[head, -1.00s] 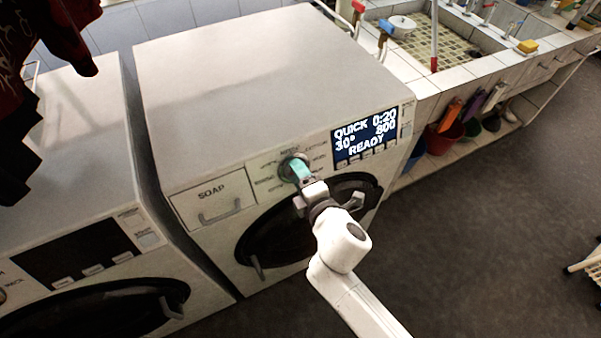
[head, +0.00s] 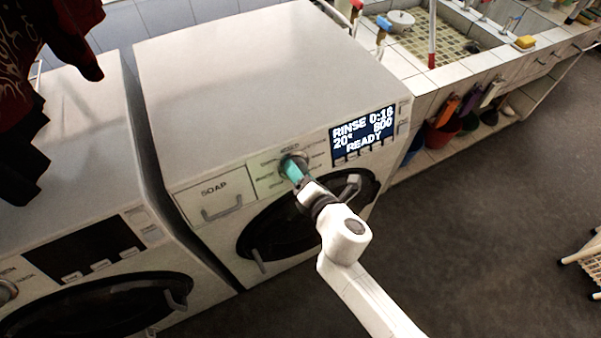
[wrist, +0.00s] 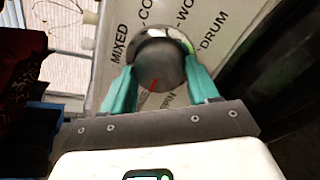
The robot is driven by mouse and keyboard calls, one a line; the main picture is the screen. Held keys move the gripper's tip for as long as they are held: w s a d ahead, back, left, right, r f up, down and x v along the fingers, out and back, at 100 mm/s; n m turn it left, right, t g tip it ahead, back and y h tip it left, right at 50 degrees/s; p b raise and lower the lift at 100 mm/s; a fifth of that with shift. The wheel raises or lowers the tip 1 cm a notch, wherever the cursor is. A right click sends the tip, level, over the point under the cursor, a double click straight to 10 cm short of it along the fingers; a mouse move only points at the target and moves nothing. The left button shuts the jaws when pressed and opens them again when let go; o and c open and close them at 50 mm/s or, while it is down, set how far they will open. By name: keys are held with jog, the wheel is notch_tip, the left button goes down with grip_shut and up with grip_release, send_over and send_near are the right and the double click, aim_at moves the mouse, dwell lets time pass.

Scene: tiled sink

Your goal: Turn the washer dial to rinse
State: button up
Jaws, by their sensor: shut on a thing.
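The washer (head: 250,75) is white, with a dark round door below its front panel. Its display (head: 363,134) reads RINSE 0:16, 20°, 800, READY. The dial (wrist: 158,64) is a round grey knob with a shiny rim and a red pointer mark; in the head view it is mostly hidden by my gripper (head: 291,168). In the wrist view my gripper's teal fingers (wrist: 160,82) are shut on the dial, one on each side. The labels MIXED, DRUM and others, some cut off or hidden, ring the dial.
A soap drawer (head: 215,194) is left of the dial. A second washer (head: 75,150) with a blank display stands to the left. Dark clothes (head: 50,60) hang at upper left. A tiled sink (head: 440,45) is at upper right.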

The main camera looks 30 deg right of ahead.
jog(key=shift+f, duration=0.1)
jog(key=o, duration=1.1)
jog(key=shift+c, duration=0.2)
jog(key=b+v, duration=0.1)
jog(key=v, duration=1)
jog(key=shift+w+d, duration=0.1)
